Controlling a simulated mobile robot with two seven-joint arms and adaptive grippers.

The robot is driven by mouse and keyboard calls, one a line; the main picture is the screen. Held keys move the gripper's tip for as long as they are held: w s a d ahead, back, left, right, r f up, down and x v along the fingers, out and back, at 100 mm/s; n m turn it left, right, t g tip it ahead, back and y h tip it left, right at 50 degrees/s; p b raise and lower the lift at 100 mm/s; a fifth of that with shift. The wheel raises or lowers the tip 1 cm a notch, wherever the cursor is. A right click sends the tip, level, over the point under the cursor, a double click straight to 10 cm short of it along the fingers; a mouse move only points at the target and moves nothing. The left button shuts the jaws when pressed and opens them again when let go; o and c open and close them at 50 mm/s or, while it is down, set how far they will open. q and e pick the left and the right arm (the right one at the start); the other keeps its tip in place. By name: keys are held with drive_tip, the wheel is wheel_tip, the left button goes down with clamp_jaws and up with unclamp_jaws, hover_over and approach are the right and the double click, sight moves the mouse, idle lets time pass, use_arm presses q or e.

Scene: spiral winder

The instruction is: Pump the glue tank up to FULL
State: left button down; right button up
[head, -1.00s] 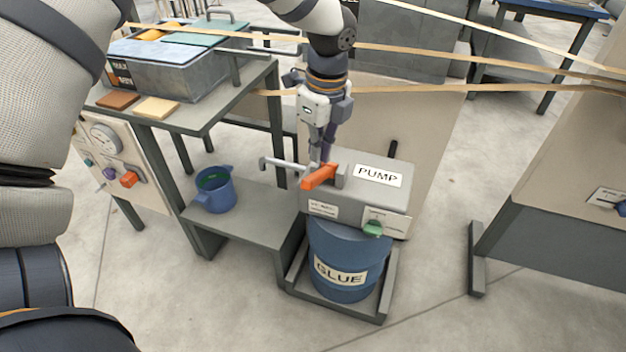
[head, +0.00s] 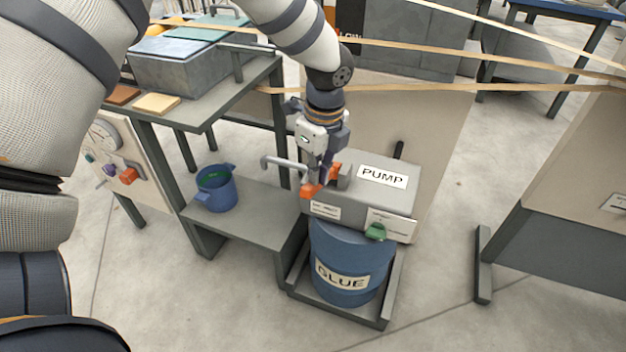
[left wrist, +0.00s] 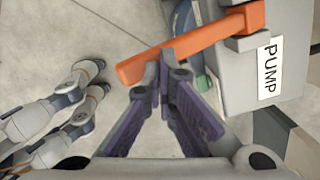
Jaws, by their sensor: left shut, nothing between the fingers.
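The grey pump box (head: 350,205), labelled PUMP, sits on top of the blue drum (head: 375,262) marked GLUE. An orange lever (head: 308,191) sticks out from the box's left side. In the left wrist view the lever (left wrist: 205,40) runs diagonally across the top. My left gripper (head: 318,180) points down at the lever, its fingers shut and empty. In the left wrist view its fingertips (left wrist: 167,60) overlap the lever's lower edge; I cannot tell whether they touch it. A green knob (head: 376,231) is on the box's front. No fill level is readable. My right gripper is not in view.
A grey tap (head: 283,162) juts out left of the lever, close to my gripper. A blue jug (head: 216,188) stands on the low shelf (head: 245,225). Tan bands (head: 480,65) stretch across the back. Open floor lies in front.

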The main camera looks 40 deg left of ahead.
use_arm(q)
wheel_tip(320, 180, down, 4)
drive_tip(key=shift+s+f+b, duration=0.1)
drive_tip(key=shift+b, duration=0.25)
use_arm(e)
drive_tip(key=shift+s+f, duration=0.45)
use_arm(q)
drive_tip(key=d, duration=0.1)
drive_tip(key=d+r+p, duration=0.1)
drive_tip(key=d, duration=0.1)
drive_tip(key=shift+s+r, duration=0.1)
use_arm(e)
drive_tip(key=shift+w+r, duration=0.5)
use_arm(q)
wheel_tip(320, 180, up, 12)
hover_over(317, 187)
drive_tip(key=d, duration=0.4)
drive_tip(key=shift+a, duration=0.1)
drive_tip(key=shift+s, duration=0.1)
